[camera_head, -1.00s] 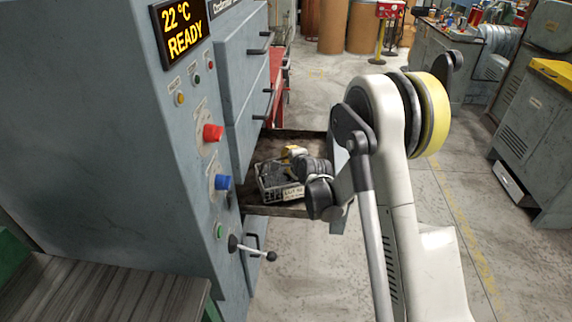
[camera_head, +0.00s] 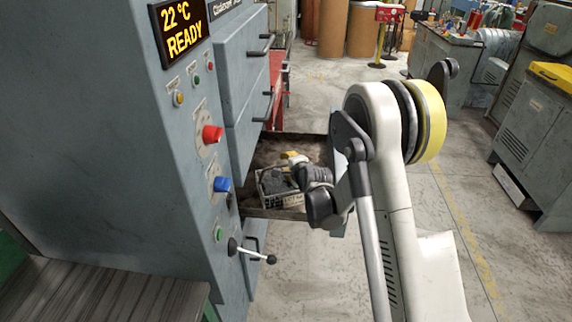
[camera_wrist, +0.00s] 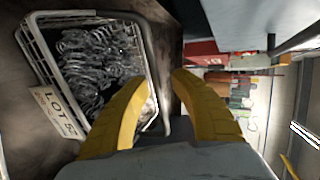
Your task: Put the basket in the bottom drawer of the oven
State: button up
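The basket (camera_head: 270,188) is a light wire basket of dark springs. It sits inside the open drawer (camera_head: 262,214) of the grey oven (camera_head: 110,130). In the wrist view the basket (camera_wrist: 95,21) fills the left side, with a "LOT 52" tag on it. My gripper (camera_head: 292,157) is low over the drawer at the basket's right part. Its two yellow fingers (camera_wrist: 158,80) are apart, with the basket's near right rim visible between and beyond them. I see no finger closed on the rim. The fingertips' exact contact with the basket cannot be told.
Closed drawers with handles (camera_head: 262,48) are above the open one, and another handled front (camera_head: 252,262) shows below it. A lever (camera_head: 252,252) sticks out at the oven's front corner.

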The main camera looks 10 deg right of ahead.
jog(key=s+r+n+g+p, duration=0.15)
jog(key=s+r+n, duration=0.25)
jog(key=s+r, duration=0.6)
jog(key=s+r+n+g+p, duration=0.15)
jog(key=s+r+n, duration=0.25)
jog(key=s+r, duration=0.65)
jog(key=s+d+f+n+g+h, duration=0.1)
jog(key=s+n, duration=0.7)
jog(key=s, duration=1.3)
jog(key=shift+s+d+n+g+h, duration=0.2)
jog(key=shift+n+g+h, duration=0.15)
jog(key=shift+g, duration=0.45)
jog(key=shift+a, duration=0.15)
